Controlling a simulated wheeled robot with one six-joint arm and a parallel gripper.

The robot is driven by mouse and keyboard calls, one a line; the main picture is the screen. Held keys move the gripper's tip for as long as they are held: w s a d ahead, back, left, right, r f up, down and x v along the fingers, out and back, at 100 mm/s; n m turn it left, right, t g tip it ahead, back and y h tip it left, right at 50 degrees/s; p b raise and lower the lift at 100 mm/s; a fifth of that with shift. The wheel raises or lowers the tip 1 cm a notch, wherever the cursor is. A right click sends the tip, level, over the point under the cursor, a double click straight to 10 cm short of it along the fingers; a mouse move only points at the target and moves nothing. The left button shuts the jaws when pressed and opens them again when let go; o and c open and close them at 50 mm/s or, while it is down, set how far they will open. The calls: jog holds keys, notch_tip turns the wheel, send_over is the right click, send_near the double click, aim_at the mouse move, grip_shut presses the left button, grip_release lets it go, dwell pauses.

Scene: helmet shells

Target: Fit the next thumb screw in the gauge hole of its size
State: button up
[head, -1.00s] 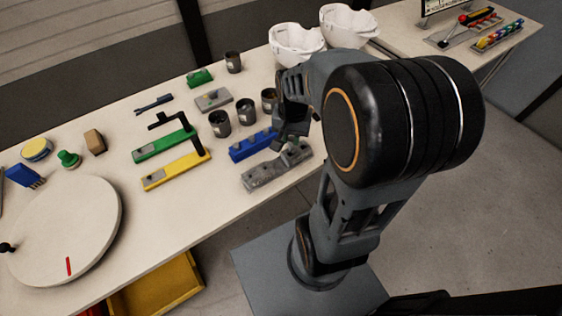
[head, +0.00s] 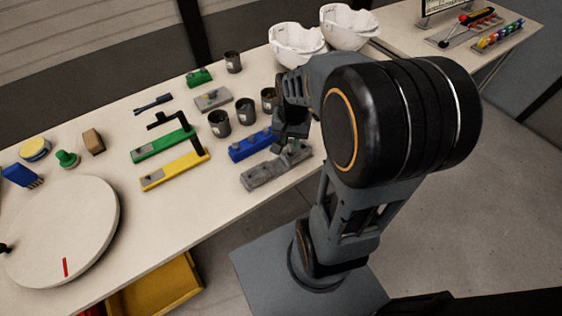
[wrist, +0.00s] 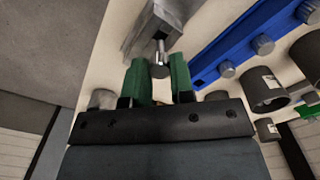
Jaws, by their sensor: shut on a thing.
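A thumb screw (wrist: 159,70) with a round metal head and thin shank is between the green fingertips of my gripper (wrist: 160,78) in the wrist view. My gripper is shut on it. The shank points at the grey gauge block (wrist: 140,32); I cannot tell whether it is in a hole. In the head view, the gauge block (head: 260,178) lies near the table's front edge, with my gripper (head: 292,147) over its right end. A blue rack (head: 240,152) lies behind it, and several thumb screws (wrist: 228,69) stand in the rack in the wrist view.
Dark cups (head: 219,124) stand behind the blue rack. Green (head: 150,149) and yellow (head: 165,176) bars with black uprights lie to the left. White helmet shells (head: 297,45) are at the back. A round turntable (head: 65,225) fills the left front.

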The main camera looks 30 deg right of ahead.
jog(key=shift+f+b, duration=1.5)
jog(key=shift+f, duration=0.55)
dwell(1.6)
jog(key=o, duration=0.9)
jog(key=shift+o, duration=0.2)
notch_tip(320, 180, up, 14)
jog(key=p, duration=0.2)
jog(key=shift+f, duration=0.1)
